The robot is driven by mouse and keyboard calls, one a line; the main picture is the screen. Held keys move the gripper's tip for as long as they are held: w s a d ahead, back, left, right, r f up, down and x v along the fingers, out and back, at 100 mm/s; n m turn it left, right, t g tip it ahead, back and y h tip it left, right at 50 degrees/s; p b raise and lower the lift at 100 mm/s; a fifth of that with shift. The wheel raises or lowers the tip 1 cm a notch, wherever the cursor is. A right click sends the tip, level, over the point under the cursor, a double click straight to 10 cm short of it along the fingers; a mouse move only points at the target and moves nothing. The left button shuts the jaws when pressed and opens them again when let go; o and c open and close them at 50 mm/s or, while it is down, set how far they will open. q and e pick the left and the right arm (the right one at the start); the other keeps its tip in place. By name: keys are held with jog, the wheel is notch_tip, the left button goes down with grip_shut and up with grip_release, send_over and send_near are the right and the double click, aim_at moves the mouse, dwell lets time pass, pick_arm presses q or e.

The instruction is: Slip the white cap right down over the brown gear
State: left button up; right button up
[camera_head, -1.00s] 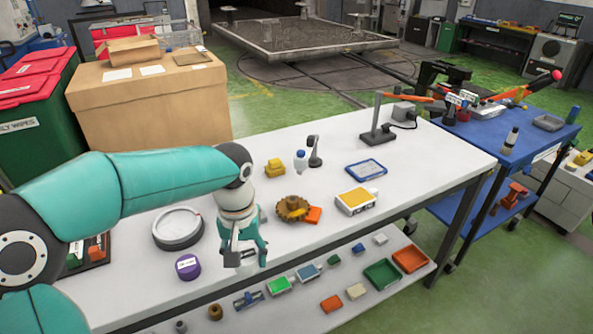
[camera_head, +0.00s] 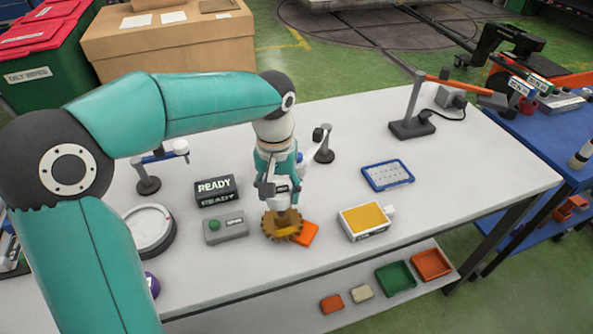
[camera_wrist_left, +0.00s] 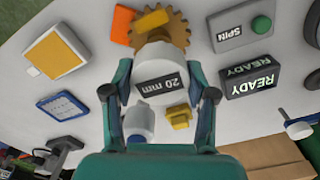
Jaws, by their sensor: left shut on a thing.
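My left gripper (camera_head: 281,197) points down, its fingers on either side of the white cap. The cap (camera_wrist_left: 158,72), labelled "20 mm", sits between both fingers in the left wrist view. The brown gear (camera_head: 272,229) is on the white table, just below the gripper in the head view; it also shows in the left wrist view (camera_wrist_left: 180,30), partly hidden behind the cap. A yellow piece (camera_wrist_left: 152,20) lies across the gear. Whether the cap touches the gear cannot be told. My right gripper is in neither view.
An orange block (camera_head: 305,234) is beside the gear. A grey button box (camera_head: 226,227) and a READY sign (camera_head: 215,190) stand to its left, a yellow-topped box (camera_head: 366,220) to its right. A white bottle (camera_wrist_left: 138,122) and yellow block (camera_wrist_left: 180,118) are close by in the wrist view.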

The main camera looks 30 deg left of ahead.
aim_at(281, 213)
pick_arm(q)
jog(key=shift+w, duration=0.25)
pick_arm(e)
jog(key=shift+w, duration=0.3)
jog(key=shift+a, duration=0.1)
pick_arm(q)
jog(key=shift+s+f+b, duration=0.1)
jog(key=shift+f+b, duration=1.3)
jog(key=shift+f, duration=0.5)
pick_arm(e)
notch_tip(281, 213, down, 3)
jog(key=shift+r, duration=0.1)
pick_arm(q)
jog(key=shift+f, duration=0.4)
dwell(0.6)
jog(key=shift+f+b, duration=1.05)
jog(key=shift+f, duration=0.3)
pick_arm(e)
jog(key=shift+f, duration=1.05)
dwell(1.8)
